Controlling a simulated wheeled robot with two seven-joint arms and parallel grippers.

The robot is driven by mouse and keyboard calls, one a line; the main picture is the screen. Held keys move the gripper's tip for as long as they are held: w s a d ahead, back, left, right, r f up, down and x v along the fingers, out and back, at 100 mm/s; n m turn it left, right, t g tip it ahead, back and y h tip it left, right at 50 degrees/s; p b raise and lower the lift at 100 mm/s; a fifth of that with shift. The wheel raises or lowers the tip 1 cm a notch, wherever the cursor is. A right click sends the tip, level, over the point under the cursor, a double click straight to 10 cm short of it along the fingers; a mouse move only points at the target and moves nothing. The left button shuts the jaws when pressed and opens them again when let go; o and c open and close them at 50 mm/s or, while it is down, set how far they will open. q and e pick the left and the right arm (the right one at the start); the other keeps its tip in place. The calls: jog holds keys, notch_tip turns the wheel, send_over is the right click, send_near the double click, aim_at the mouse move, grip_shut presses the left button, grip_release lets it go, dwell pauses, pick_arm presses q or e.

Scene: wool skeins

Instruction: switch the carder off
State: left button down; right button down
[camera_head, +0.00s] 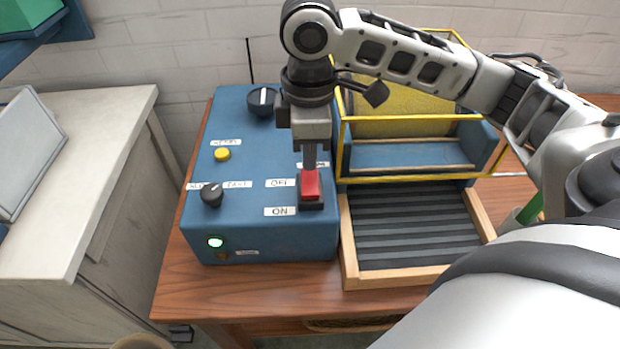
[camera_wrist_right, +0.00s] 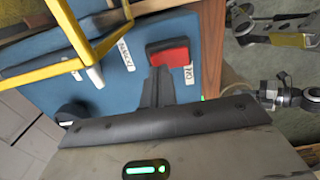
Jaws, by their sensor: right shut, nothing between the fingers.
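The carder (camera_head: 262,160) is a blue box with a yellow-framed section, standing on a wooden table. My left gripper is not in view.
A black knob (camera_head: 262,101), a yellow button (camera_head: 222,154) and a speed dial (camera_head: 212,194) are on the carder top. A wood-framed slatted tray (camera_head: 347,250) is right of the box. A pale cabinet (camera_head: 75,130) stands left, across a gap.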

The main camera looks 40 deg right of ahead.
aim_at(309, 174)
jog(key=shift+f, duration=1)
dwell(0.3)
jog(key=shift+r, duration=0.1)
notch_tip(309, 174, up, 3)
jog(key=p, duration=0.3)
jog(key=shift+p, duration=0.3)
notch_tip(309, 174, up, 2)
jog(key=shift+p, duration=0.9)
jog(key=shift+r, duration=0.95)
